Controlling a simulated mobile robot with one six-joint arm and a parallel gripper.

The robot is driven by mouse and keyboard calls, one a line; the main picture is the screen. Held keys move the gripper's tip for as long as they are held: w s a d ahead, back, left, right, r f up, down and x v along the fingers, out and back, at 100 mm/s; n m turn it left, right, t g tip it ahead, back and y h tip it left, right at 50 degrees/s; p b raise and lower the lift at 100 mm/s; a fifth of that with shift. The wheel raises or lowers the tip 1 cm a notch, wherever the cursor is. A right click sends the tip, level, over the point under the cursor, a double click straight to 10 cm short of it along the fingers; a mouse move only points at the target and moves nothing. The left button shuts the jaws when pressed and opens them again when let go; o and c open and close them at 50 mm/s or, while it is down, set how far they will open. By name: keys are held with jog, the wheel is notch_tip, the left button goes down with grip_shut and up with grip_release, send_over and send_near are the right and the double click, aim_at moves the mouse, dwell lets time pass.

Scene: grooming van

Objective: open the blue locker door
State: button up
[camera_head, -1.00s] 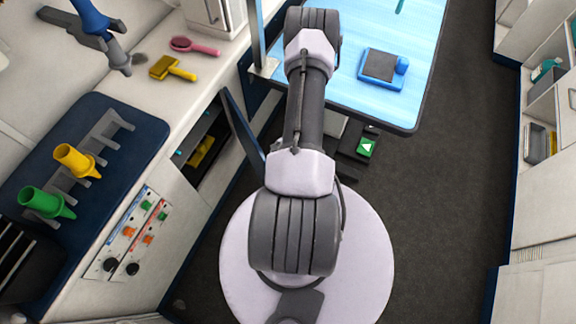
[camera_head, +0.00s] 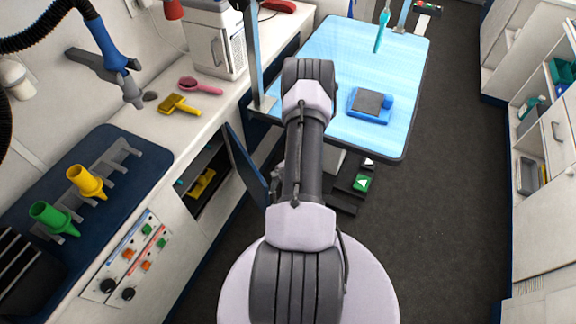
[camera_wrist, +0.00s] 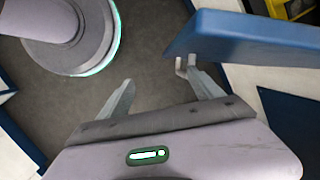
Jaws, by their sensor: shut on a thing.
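The blue locker door (camera_head: 246,168) stands swung out from the low counter front, left of my arm in the head view. The dark locker opening (camera_head: 208,178) behind it shows a yellow item inside. In the wrist view the door (camera_wrist: 245,38) is a thick blue panel at upper right, with a small metal handle (camera_wrist: 184,66) at its near edge. My gripper (camera_wrist: 160,78) is shut on this handle. The handle shows at the right finger; the fingers stand apart, and the left finger's contact cannot be made out.
A white counter (camera_head: 155,120) with brushes and a dryer runs along the left. White cabinets (camera_head: 540,220) line the right. Dark floor (camera_head: 435,150) lies open between.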

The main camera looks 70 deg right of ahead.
jog(key=shift+s+r, duration=0.2)
jog(key=shift+r, duration=0.45)
jog(key=c, duration=0.6)
jog(key=shift+o, duration=0.2)
jog(key=d+r+p, duration=0.3)
jog(key=r+p, duration=0.1)
jog(key=r, duration=0.3)
jog(key=d+r+p, duration=0.4)
jog(key=r, duration=0.4)
jog(key=shift+w, duration=0.1)
